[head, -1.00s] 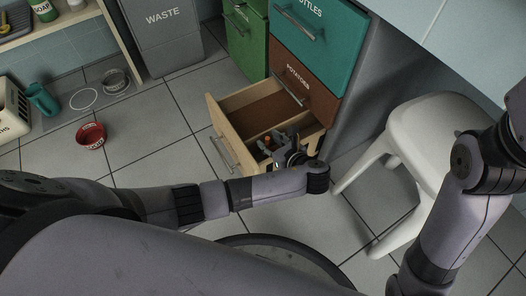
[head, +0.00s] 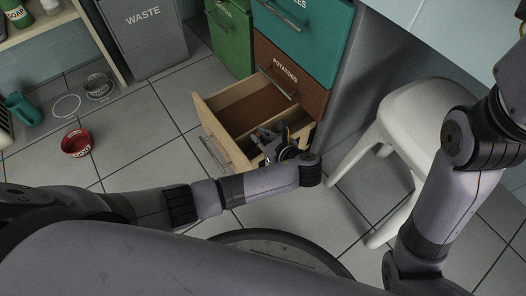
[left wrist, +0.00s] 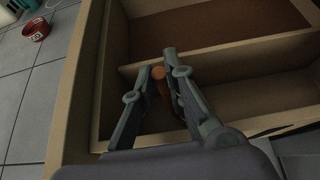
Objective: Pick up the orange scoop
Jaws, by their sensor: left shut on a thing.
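The orange scoop (left wrist: 159,76) shows in the left wrist view as a small orange piece between the fingers of my left gripper (left wrist: 157,72). The fingers are shut on it, inside the front compartment of the open wooden drawer (left wrist: 205,54). The rest of the scoop is hidden by the fingers or lost in shadow. In the head view my left gripper (head: 264,136) reaches into the drawer (head: 213,125), and I cannot make out the scoop there. My right arm comes in at the right, but its gripper is out of view.
The drawer belongs to the brown potatoes front (head: 300,88), under a teal one (head: 310,30). A divider splits the drawer. A white stool (head: 415,115) stands to the right. A red bowl (head: 76,144) and a grey waste bin (head: 145,35) are at the left. Floor tiles between are clear.

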